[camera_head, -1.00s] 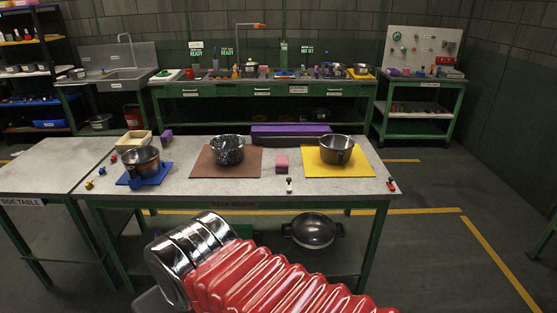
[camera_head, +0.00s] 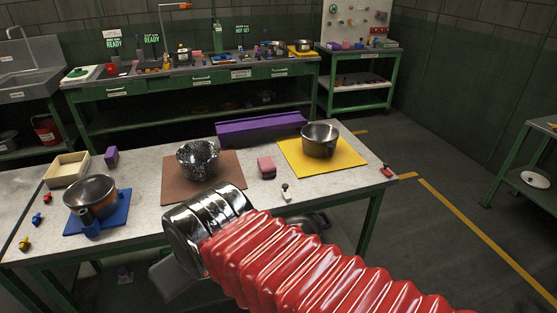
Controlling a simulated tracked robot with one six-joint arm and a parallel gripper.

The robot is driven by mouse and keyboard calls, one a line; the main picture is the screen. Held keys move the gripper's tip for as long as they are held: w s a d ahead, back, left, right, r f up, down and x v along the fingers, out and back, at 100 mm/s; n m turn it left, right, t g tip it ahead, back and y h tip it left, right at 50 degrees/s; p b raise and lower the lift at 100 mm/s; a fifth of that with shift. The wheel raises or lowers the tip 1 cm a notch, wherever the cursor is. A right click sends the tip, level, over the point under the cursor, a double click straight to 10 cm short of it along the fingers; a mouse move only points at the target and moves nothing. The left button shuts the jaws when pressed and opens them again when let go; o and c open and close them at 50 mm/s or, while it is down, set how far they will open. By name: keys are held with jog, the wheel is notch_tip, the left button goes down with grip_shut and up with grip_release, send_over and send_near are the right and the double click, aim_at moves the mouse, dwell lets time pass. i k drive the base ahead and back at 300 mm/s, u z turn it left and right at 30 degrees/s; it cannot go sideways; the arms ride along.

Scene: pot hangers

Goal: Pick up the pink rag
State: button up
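The pink rag (camera_head: 266,166) looks like a small folded block. It lies on the grey work table between the brown mat and the yellow mat, in front of the long purple box. My gripper (camera_head: 174,280) shows only as a grey part below the chrome end of my red arm. It is in front of the table's front edge, to the left of the rag and nearer to me, apart from it. Its fingers are not clearly visible, so I cannot tell whether it is open or holds anything.
A speckled pot (camera_head: 198,159) stands on the brown mat (camera_head: 174,190). A steel pot (camera_head: 320,140) stands on the yellow mat (camera_head: 350,158), and another pot (camera_head: 90,194) on the blue mat (camera_head: 117,218). A small white-topped item (camera_head: 286,192) is near the rag. The purple box (camera_head: 262,130) lies behind.

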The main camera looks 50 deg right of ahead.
aim_at(267, 167)
jog(key=z, duration=0.45)
jog(key=i, duration=1)
jog(key=z, duration=0.45)
